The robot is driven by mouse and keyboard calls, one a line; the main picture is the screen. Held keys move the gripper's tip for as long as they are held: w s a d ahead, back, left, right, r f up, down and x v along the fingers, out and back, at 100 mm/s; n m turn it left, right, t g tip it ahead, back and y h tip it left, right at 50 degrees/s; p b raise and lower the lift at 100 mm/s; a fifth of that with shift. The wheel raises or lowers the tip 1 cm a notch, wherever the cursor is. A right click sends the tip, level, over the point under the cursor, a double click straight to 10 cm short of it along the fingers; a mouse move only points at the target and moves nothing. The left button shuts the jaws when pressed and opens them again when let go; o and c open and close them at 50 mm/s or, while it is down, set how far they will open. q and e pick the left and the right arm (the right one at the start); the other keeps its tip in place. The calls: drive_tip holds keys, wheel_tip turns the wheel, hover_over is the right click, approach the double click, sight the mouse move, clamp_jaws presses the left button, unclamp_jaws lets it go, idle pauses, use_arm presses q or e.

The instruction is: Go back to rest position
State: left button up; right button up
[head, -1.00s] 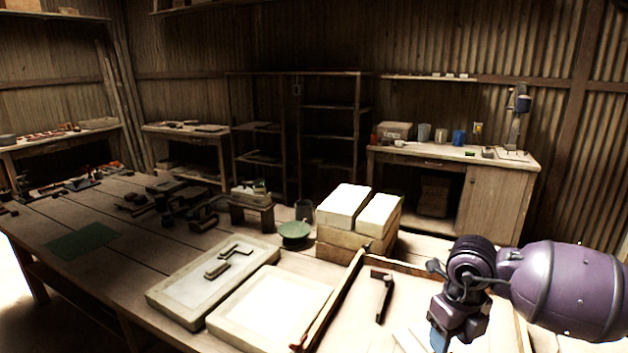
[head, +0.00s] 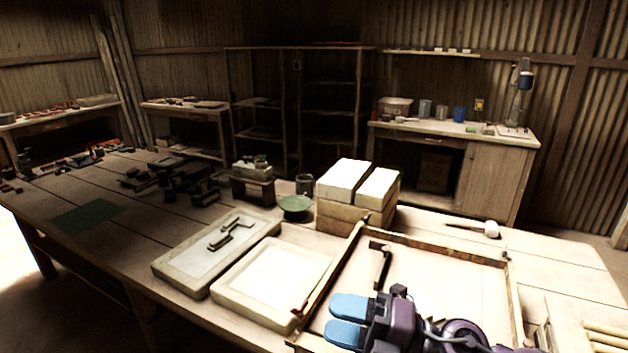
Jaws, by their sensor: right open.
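My right gripper (head: 348,320) is at the lower middle of the head view, with two blue fingers pointing left and a gap between them. It is open and empty, over the near part of a shallow wooden-framed tray (head: 463,249). A dark handled tool (head: 383,268) lies in that tray, beyond the gripper. My left gripper is not in view.
Left of the tray are two pale slabs, one bare (head: 272,275) and one with dark metal pieces (head: 200,262).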

drive_tip(key=d+f+m+t+h, duration=0.3)
drive_tip(key=d+m+t+h, duration=0.3)
drive_tip(key=d+m+h, duration=0.5)
drive_tip(key=d+f+m+t+h, duration=0.4)
drive_tip(key=d+m+t+h, duration=0.25)
drive_tip(key=m, duration=0.95)
drive_tip(key=s+d+f+m+g+h, duration=0.1)
drive_tip(key=s+d+f+m+g, duration=0.2)
drive_tip(key=s+f+g, duration=0.55)
drive_tip(key=s+d+f+m+g+h, duration=0.1)
drive_tip(key=s+d+f+m+g, duration=0.35)
drive_tip(key=s, duration=0.75)
drive_tip(key=w+f+n+t, duration=0.1)
drive_tip(key=w+f+t, duration=0.2)
drive_tip(key=f, duration=0.2)
drive_tip(key=w+a+f+n+t, duration=0.1)
drive_tip(key=w+f+t, duration=0.2)
drive_tip(key=f, duration=0.3)
drive_tip(key=shift+w+a+f+t+y, duration=0.2)
drive_tip(key=shift+w+f+t+y, duration=0.05)
drive_tip(key=shift+t+y, duration=0.1)
